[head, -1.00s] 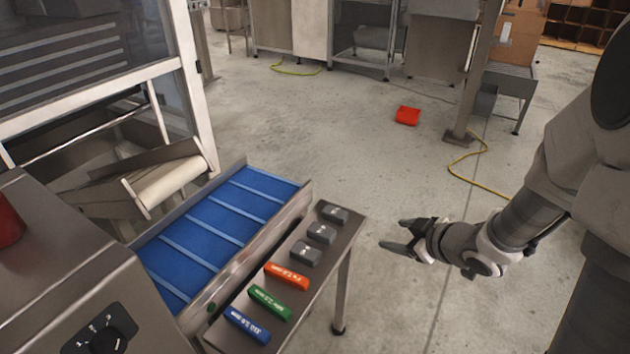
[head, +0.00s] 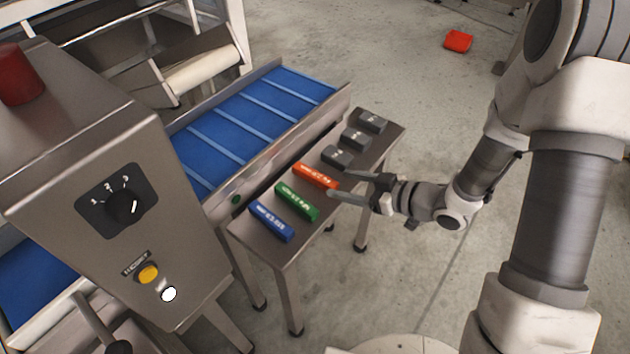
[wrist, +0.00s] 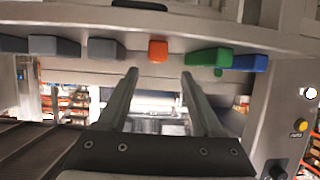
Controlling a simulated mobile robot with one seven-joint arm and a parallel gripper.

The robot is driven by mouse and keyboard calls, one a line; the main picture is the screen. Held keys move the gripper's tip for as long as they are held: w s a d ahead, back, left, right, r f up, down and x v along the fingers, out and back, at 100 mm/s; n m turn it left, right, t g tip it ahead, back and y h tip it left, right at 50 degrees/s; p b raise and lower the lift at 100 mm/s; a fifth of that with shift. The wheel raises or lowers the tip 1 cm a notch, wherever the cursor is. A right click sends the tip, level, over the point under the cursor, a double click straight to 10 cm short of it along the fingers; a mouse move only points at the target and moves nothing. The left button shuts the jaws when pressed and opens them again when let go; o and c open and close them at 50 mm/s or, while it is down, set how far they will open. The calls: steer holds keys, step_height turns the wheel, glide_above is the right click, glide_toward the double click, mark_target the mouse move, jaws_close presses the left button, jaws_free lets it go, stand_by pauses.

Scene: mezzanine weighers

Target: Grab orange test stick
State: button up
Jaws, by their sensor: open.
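The orange test stick (head: 316,175) lies on the narrow steel side table (head: 272,246), between the green stick and the grey blocks. In the wrist view the orange stick (wrist: 158,50) shows end-on, between and beyond my fingertips. My gripper (head: 352,186) is open and empty, with its fingers pointing left, just right of the orange stick's near end. In the wrist view my gripper (wrist: 160,75) has its two fingers spread wide, apart from the stick.
A green stick (head: 297,202) and a blue stick (head: 271,222) lie nearer on the table; several grey blocks (head: 337,157) sit farther along. A blue conveyor (head: 262,115) runs alongside. A control box (head: 120,255) stands at left. The floor to the right is mostly clear.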

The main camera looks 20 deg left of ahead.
mark_target(323, 178)
steer(key=b+x, duration=0.1)
steer(key=x, duration=0.2)
steer(key=b+x, duration=0.1)
steer(key=x, duration=0.3)
steer(key=shift+w+a+f, duration=0.15)
steer(key=shift+w+f, duration=0.05)
steer(key=shift+w, duration=0.1)
jaws_close()
